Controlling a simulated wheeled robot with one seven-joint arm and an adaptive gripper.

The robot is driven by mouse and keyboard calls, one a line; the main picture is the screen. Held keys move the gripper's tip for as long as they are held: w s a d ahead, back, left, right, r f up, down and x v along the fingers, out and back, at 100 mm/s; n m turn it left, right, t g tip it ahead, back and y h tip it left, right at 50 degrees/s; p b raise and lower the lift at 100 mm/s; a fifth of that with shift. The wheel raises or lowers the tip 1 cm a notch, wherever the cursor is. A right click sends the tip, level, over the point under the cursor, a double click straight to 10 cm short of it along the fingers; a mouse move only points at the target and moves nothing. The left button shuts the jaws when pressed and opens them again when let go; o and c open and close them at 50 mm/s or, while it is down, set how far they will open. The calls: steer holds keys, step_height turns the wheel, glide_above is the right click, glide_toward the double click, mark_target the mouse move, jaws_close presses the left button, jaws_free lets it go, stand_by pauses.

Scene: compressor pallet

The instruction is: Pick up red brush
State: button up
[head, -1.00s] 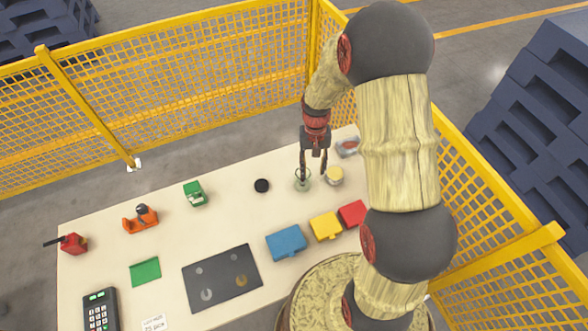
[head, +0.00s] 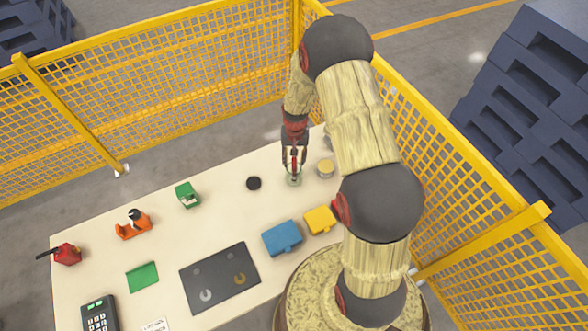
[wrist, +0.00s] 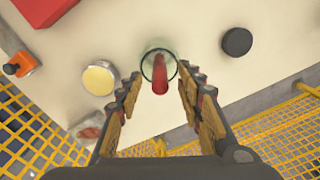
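A red rod-like thing, likely the red brush (wrist: 160,74), stands in a clear greenish glass jar (wrist: 148,66) in the wrist view; its lower part is inside the jar. In the head view the jar (head: 294,181) stands near the table's far right, directly below my gripper (head: 293,166). In the wrist view my gripper (wrist: 161,82) is open, with one finger on each side of the red rod and a gap to both. Contact is not visible. The head view shows a little red between the fingers.
A yellow-topped round tin (head: 325,168) is close to the jar's right. A black puck (head: 254,183) lies to its left. Blue (head: 282,238) and yellow (head: 320,219) boxes stand nearer on the table (head: 225,225). A yellow mesh fence (head: 200,85) runs behind.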

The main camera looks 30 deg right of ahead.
steer(key=shift+f, duration=0.2)
steer(key=shift+s, duration=0.1)
steer(key=shift+c, duration=1.3)
jaws_close()
